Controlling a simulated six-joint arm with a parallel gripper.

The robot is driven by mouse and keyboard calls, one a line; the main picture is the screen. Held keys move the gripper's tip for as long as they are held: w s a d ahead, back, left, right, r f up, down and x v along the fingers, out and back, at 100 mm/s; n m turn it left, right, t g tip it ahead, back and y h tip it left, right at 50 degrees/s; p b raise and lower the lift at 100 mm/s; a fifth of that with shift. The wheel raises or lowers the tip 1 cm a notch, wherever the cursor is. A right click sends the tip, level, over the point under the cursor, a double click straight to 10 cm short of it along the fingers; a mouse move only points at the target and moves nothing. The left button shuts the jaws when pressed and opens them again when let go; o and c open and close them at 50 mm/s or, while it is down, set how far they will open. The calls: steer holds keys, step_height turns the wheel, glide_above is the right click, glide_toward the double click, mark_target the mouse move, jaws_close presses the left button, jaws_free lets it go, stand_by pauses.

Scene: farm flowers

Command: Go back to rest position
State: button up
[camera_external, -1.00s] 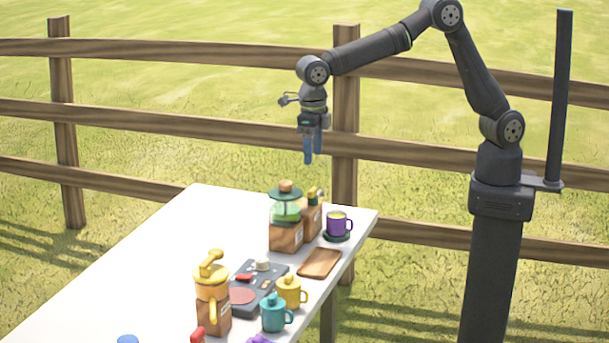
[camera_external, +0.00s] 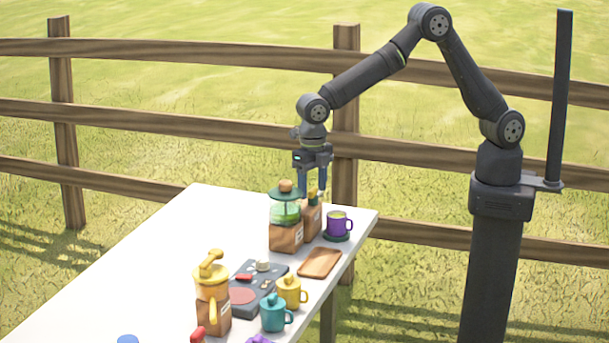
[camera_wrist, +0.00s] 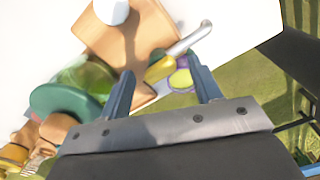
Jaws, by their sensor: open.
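My gripper (camera_external: 312,180) is open and empty, pointing down above the far end of the white table (camera_external: 150,240). In the external view its fingertips overlap the top of a small wooden container (camera_external: 311,222); I cannot tell whether they touch. A wooden jar with green glass and a dark green lid (camera_external: 286,220) stands beside it. A purple mug (camera_external: 338,224) stands on a dark coaster to the right. In the wrist view my gripper (camera_wrist: 165,85) shows two separated fingers, with the green lid (camera_wrist: 65,105) at the left.
A wooden tray (camera_external: 320,262) lies near the right edge. A dark stove panel (camera_external: 255,288), a yellow-lidded jar (camera_external: 212,290), a yellow mug (camera_external: 290,292) and a teal mug (camera_external: 274,314) stand nearer. The table's left side is mostly clear. A fence (camera_external: 150,116) runs behind.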

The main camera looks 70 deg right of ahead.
steer(key=m, duration=1.2)
steer(key=shift+m, duration=0.3)
stand_by(0.6)
steer(key=n, duration=0.4)
steer(key=shift+n, duration=0.3)
steer(key=n, duration=0.5)
stand_by(0.5)
